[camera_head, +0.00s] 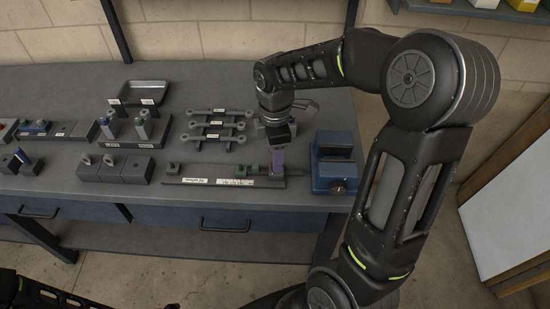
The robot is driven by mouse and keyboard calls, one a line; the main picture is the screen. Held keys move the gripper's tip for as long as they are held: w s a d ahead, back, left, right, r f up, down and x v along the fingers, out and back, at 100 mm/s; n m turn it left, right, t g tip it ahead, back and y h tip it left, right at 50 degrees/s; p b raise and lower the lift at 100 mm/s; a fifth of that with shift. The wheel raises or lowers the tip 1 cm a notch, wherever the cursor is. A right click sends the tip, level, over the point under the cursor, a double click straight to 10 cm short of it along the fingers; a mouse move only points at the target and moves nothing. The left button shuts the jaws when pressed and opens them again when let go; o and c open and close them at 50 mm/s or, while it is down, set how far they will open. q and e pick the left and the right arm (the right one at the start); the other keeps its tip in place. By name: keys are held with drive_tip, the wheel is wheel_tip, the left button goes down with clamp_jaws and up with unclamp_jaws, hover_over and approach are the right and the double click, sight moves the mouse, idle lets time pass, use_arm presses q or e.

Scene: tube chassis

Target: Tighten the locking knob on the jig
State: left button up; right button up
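The jig (205,182) is a long flat plate on the bench with a white scale strip along its front. My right gripper (279,146) points down over the jig's right end, at an upright purple piece (278,160). I cannot tell whether the fingers grip this piece. No locking knob can be made out clearly; the gripper covers part of that end. Only a link of my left arm shows at the bottom left; its gripper is out of view.
A blue vise (334,165) stands close right of the jig. Behind the jig lie several grey bars with ringed ends (215,124). Grey blocks (115,167) stand to the left, and a metal tray (143,93) is at the back. Bare bench lies along the front edge.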

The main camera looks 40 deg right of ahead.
drive_tip(key=shift+f, duration=1.35)
clamp_jaws()
